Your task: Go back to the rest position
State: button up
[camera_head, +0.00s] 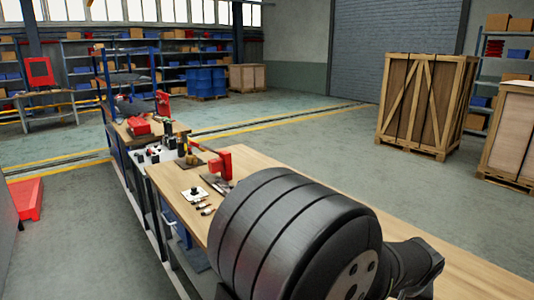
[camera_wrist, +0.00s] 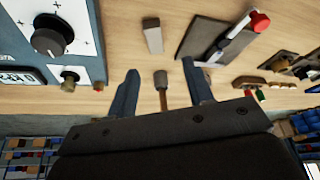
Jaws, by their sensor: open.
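My gripper (camera_wrist: 160,67) shows in the wrist view, its two bluish fingers spread apart with nothing clasped between them. A small tool with a dark end and a brown shaft (camera_wrist: 161,82) appears between the fingers, over the wooden bench top (camera_wrist: 110,45); I cannot tell its height or whether anything touches it. In the head view I cannot make out my gripper. A large dark ribbed cylinder fills the front there and hides part of the bench (camera_head: 450,262).
A control box with a black knob (camera_wrist: 48,38) is left in the wrist view. In the head view, a red device (camera_head: 222,163) stands on the bench; a crate (camera_head: 425,105) stands on the floor, right.

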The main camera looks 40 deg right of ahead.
jog(key=w+a, duration=0.1)
jog(key=w, duration=0.4)
jog(key=w+a+f+n, duration=0.1)
jog(key=w, duration=0.5)
jog(key=w+a+f+n, duration=0.1)
jog(key=w, duration=0.4)
jog(key=shift+w+a+f+t, duration=0.2)
jog(key=shift+w+a+t, duration=0.1)
jog(key=shift+t, duration=0.1)
jog(key=w+a, duration=0.2)
jog(key=w, duration=0.3)
jog(key=w+a+f+n, duration=0.1)
jog(key=w+a, duration=0.2)
jog(key=w, duration=0.1)
jog(key=w+a+f+n, duration=0.1)
jog(key=w+a, duration=0.2)
jog(key=w, duration=0.2)
jog(key=shift+w+a+f+y, duration=0.2)
jog(key=shift+w+f+y, duration=0.1)
jog(key=shift+y, duration=0.1)
